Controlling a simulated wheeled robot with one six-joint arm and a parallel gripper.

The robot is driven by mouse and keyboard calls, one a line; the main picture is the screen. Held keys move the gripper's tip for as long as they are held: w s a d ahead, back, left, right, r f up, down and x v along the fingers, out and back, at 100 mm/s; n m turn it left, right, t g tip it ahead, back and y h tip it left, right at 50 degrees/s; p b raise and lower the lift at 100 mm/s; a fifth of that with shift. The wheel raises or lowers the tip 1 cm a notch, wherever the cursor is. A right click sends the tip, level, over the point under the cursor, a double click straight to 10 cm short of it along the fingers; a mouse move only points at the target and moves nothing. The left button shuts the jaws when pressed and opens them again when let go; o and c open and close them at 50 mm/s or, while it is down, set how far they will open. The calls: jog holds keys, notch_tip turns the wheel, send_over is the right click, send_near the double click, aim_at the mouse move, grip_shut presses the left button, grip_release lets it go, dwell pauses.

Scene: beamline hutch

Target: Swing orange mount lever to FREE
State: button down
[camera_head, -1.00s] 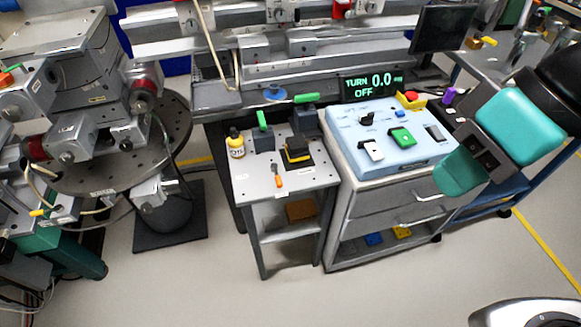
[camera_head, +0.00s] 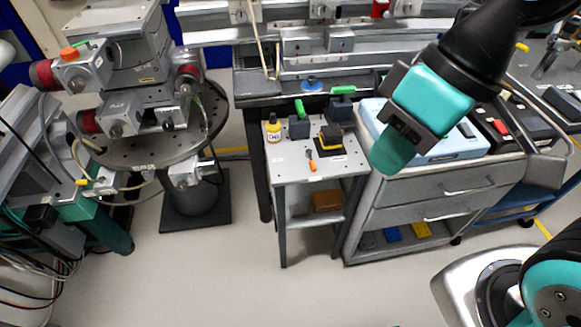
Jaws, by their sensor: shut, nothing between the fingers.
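Two orange parts show, and I cannot tell for sure which is the mount lever. One is a small orange-handled piece (camera_head: 311,160) on the front of the small grey table (camera_head: 280,172). The other is an orange knob (camera_head: 68,54) on the stage assembly at the left. No FREE marking can be read. My gripper (camera_head: 393,156) is shut and empty. In the picture it lies to the right of the small table, in front of the light blue control panel (camera_head: 455,150), and hides part of it.
The small table holds a yellow bottle (camera_head: 273,129), green-handled blocks (camera_head: 299,124) and a black-yellow block (camera_head: 329,140). A round perforated table (camera_head: 150,152) stands left. A grey drawer cabinet (camera_head: 400,194) stands right of the small table. The floor in front is clear.

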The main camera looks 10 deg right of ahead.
jog(key=shift+a, duration=0.25)
jog(key=w+d+f+m+t+b, duration=0.1)
jog(key=w+d+f+b, duration=0.3)
jog(key=w+f, duration=0.5)
jog(key=w+d+f+m+t+b, duration=0.1)
jog(key=w+d+f+m+b, duration=0.2)
jog(key=w+f, duration=0.6)
jog(key=w+d+f+m+t+y+b, duration=0.1)
jog(key=w+d+f+t+b, duration=0.1)
jog(key=w+d+f+b, duration=0.3)
jog(key=w+f+b, duration=0.1)
jog(key=w+f, duration=0.3)
jog(key=shift+d+f+m+b, duration=0.15)
jog(key=shift+d+m+b, duration=0.05)
jog(key=shift+m+b, duration=0.2)
jog(key=shift+w, duration=0.1)
